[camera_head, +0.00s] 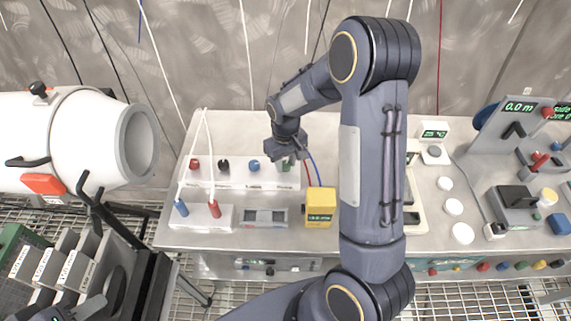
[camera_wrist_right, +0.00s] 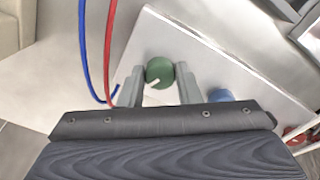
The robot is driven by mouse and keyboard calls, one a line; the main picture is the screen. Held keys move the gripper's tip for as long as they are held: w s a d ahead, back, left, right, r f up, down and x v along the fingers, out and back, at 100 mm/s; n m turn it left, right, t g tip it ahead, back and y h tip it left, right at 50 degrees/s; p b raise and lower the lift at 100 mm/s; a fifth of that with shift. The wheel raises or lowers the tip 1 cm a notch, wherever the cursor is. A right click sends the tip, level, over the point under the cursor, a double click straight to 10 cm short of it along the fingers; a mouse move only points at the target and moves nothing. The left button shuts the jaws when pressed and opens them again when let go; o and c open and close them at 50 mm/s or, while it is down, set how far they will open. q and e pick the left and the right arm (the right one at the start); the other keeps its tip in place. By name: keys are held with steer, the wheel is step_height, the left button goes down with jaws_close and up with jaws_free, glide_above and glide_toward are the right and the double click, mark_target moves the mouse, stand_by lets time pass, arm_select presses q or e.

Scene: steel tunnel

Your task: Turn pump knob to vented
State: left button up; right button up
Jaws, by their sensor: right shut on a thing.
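A green round knob (camera_wrist_right: 159,71) with a white pointer line stands on a white panel (camera_wrist_right: 185,42) in the right wrist view. My right gripper (camera_wrist_right: 160,76) has one finger on each side of it and is shut on it. The pointer line slants toward the lower left of that view. In the head view my right gripper (camera_head: 293,155) is at the right end of the white knob box (camera_head: 238,180) and hides most of the green knob. The labels there are too small to read.
A blue knob (camera_wrist_right: 221,95) is beside my right finger. Red and blue tubes (camera_wrist_right: 97,45) run close to my left finger. A black knob (camera_head: 223,165) and a red knob (camera_head: 194,164) are farther left. A yellow meter (camera_head: 319,206) stands in front of the box.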

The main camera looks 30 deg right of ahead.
mark_target(286, 165)
steer(key=shift+n+b, duration=0.6)
steer(key=shift+n, duration=1.7)
steer(key=o, duration=1)
steer(key=shift+c, duration=0.2)
step_height(286, 165, up, 8)
steer(key=shift+f, duration=0.1)
